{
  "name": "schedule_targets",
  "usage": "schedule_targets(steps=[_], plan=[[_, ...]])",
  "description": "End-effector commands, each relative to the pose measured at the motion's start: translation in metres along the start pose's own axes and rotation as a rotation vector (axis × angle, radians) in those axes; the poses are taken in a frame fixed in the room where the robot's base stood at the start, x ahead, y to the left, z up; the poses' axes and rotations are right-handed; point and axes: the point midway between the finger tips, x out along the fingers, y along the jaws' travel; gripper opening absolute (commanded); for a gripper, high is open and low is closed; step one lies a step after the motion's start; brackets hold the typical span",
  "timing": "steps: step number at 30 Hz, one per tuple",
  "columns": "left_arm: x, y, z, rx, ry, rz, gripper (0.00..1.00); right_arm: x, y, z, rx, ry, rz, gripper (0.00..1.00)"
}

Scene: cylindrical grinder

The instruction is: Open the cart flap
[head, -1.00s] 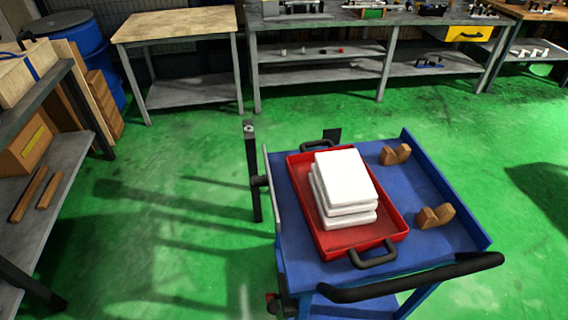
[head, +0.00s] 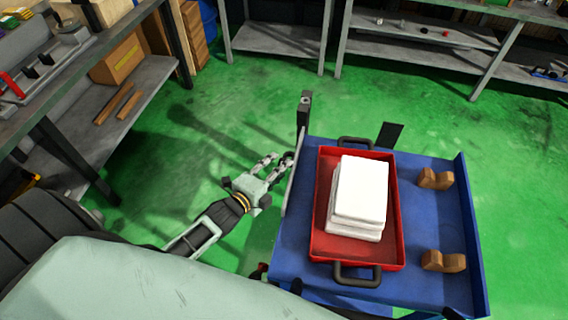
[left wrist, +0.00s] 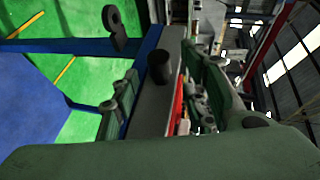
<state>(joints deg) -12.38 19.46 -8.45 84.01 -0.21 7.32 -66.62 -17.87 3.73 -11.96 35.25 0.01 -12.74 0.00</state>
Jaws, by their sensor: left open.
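The blue cart (head: 430,215) stands right of centre in the head view. Its grey side flap (head: 292,187) shows nearly edge-on along the cart's left side, upright. A dark upright bar (head: 303,122) stands by the flap's far end. My left gripper (head: 279,160) is open, just left of the flap, its fingertips close to it. In the left wrist view, the open fingers (left wrist: 158,100) lie either side of a grey panel (left wrist: 152,105) with a short black knob (left wrist: 160,68). I cannot tell whether they touch it. My right gripper is not in view.
A red tray (head: 325,160) with stacked white blocks (head: 360,190) sits on the cart. Wooden V-shaped blocks (head: 436,179) lie right of it. A workbench (head: 60,95) stands at left, shelves (head: 420,50) at the back. Green floor left of the cart is free beyond my arm.

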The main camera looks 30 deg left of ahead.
Motion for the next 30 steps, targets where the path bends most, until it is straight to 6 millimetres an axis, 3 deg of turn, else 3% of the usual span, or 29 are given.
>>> schedule_targets(steps=[6,16,30], plan=[[0.024,0.000,0.000,-0.002,0.000,-0.001,0.41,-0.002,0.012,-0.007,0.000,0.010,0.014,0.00],[0.027,0.001,0.000,-0.002,0.000,0.001,0.41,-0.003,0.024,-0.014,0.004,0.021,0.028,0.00],[0.026,0.004,0.000,-0.001,0.000,0.007,0.03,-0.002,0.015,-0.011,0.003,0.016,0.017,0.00]])
